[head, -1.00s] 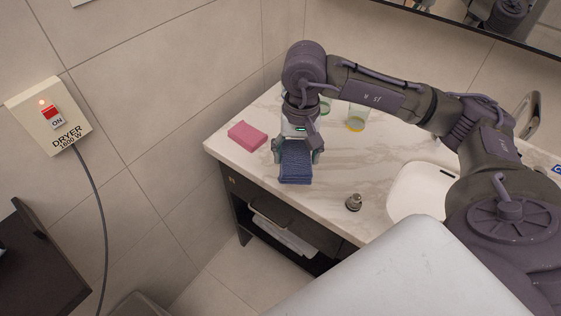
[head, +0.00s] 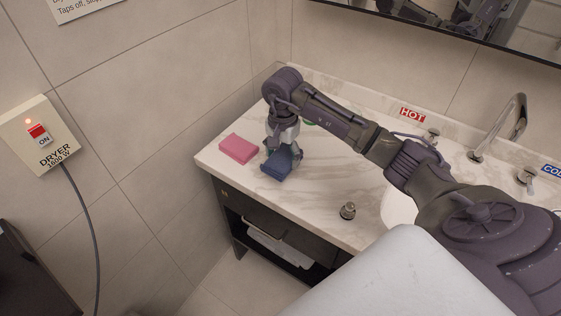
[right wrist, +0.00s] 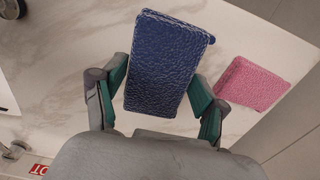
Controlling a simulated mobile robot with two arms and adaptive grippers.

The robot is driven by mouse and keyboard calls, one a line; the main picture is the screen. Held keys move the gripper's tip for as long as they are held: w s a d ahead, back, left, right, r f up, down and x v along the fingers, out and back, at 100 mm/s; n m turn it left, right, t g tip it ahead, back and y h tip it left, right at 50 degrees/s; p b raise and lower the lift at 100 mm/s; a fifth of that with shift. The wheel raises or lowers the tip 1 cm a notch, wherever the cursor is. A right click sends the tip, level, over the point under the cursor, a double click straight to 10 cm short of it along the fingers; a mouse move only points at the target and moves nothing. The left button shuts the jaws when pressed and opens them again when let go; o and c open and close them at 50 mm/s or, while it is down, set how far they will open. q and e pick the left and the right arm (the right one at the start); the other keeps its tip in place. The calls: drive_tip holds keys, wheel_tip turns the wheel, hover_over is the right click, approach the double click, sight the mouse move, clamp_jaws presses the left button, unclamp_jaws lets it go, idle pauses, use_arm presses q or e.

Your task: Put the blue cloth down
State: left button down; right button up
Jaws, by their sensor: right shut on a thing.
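The blue cloth (head: 277,164) is a folded dark blue pad at the left part of the marble counter (head: 318,188). In the head view it is at or just above the counter top; I cannot tell whether it touches. My right gripper (head: 283,150) reaches down over it and is shut on it. In the right wrist view the blue cloth (right wrist: 162,62) sits between the two green-padded fingers (right wrist: 160,100). The gripper hides part of the cloth in the head view. My left gripper is not in view.
A pink folded cloth (head: 238,148) lies just left of the blue one. A sink (head: 398,207) with taps is at the right. The counter between the blue cloth and the bottle is bare.

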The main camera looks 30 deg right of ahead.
sight(280, 157)
drive_tip(key=shift+w+a+f, duration=0.15)
drive_tip(key=shift+a+f, duration=0.05)
wheel_tip(280, 157, down, 3)
drive_tip(key=shift+f+p, duration=0.15)
drive_tip(key=shift+p, duration=0.5)
drive_tip(key=shift+f, duration=0.25)
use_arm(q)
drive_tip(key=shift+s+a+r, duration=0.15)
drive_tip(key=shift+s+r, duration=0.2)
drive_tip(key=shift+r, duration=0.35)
use_arm(e)
drive_tip(key=shift+f, duration=0.1)
drive_tip(key=shift+f, duration=0.15)
drive_tip(key=o, duration=1)
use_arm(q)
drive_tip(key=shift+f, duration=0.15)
